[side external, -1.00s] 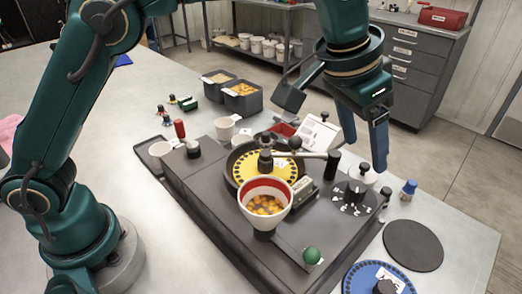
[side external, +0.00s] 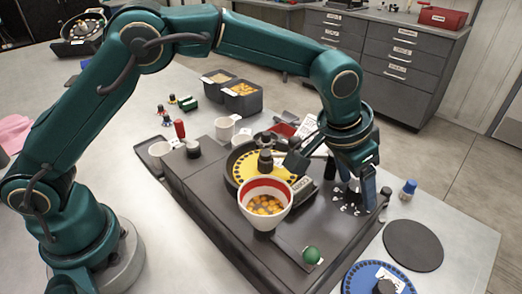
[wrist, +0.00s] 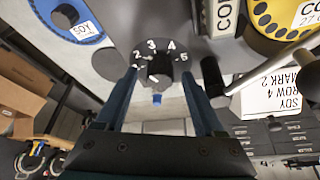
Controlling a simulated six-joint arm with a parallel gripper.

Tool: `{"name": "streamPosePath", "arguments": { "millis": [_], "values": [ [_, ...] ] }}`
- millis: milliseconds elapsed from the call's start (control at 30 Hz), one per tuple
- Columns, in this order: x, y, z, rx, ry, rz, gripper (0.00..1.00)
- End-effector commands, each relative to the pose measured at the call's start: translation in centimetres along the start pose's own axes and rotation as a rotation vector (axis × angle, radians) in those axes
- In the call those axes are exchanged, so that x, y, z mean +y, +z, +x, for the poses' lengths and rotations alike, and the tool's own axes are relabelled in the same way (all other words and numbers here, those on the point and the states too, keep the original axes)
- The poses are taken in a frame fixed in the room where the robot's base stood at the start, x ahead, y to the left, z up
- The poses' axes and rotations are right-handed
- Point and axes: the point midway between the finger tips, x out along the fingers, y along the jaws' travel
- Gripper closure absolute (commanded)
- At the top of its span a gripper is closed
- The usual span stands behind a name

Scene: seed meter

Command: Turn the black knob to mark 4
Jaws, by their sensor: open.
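The black knob (wrist: 160,66) shows in the wrist view, on a dark dial with white marks 2, 3, 4 and 5 around it. I cannot clearly tell which mark it points to. My gripper (wrist: 160,76) is open, with one finger on each side of the knob and a gap on both sides. In the side view my gripper (side external: 335,182) is low over the right end of the grey machine, and it hides the knob. Part of the dial (side external: 347,208) shows below the fingers.
A white-and-red cup of yellow seeds (side external: 265,204), a yellow seed plate (side external: 250,170) and a green ball knob (side external: 311,255) are left of my gripper. A blue plate (side external: 365,282) and dark disc (side external: 413,245) lie in front.

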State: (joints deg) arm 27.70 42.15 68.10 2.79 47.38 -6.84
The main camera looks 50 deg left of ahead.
Motion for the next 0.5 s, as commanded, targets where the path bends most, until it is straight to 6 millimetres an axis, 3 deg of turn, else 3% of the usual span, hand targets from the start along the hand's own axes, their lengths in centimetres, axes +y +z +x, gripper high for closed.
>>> {"name": "streamPosePath", "arguments": {
  "millis": [133, 167, 333, 500],
  "values": [
    [-0.01, -0.02, -0.02, 0.001, 0.0, 0.0, 0.3],
    [-0.01, -0.02, -0.02, 0.001, 0.0, 0.0, 0.33],
    [-0.01, -0.02, -0.03, 0.001, 0.0, 0.0, 0.98],
    [-0.02, -0.02, -0.04, 0.0, 0.001, 0.002, 1.0]
  ]
}}
